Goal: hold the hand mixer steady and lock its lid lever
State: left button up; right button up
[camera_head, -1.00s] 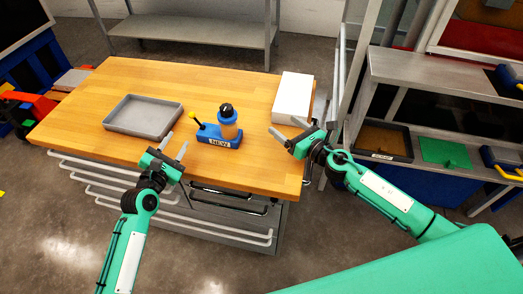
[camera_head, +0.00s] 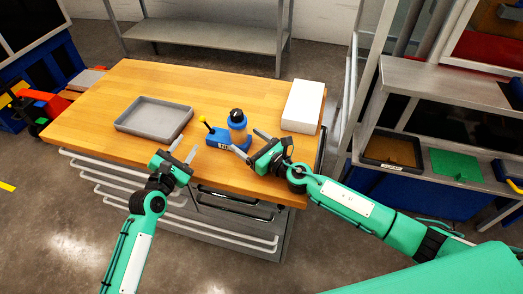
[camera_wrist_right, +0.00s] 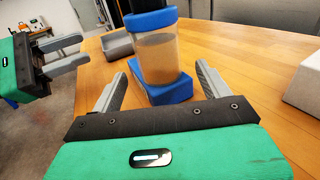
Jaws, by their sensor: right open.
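The hand mixer (camera_head: 238,126) stands upright on the wooden table, with a blue base, a clear jar and a black lid. A lever with a yellow knob (camera_head: 203,119) sticks up at its left end. My right gripper (camera_head: 250,143) is open just in front of the mixer. In the right wrist view the jar (camera_wrist_right: 157,55) appears ahead between its two spread fingers, with nothing gripped. My left gripper (camera_head: 183,149) is open and empty at the table's front edge, left of the mixer; it also shows in the right wrist view (camera_wrist_right: 68,52). The lid is cut off in the right wrist view.
A grey tray (camera_head: 122,127) lies on the table left of the mixer. A white box (camera_head: 303,106) stands at the right back. The table behind the mixer is clear. A shelf with a brown tray (camera_head: 391,148) and a green plate (camera_head: 455,163) stands at the right.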

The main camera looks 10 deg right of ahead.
aim_at(237, 134)
jog(key=shift+x, duration=2.7)
jog(key=c, duration=1.4)
jog(key=shift+o, duration=0.2)
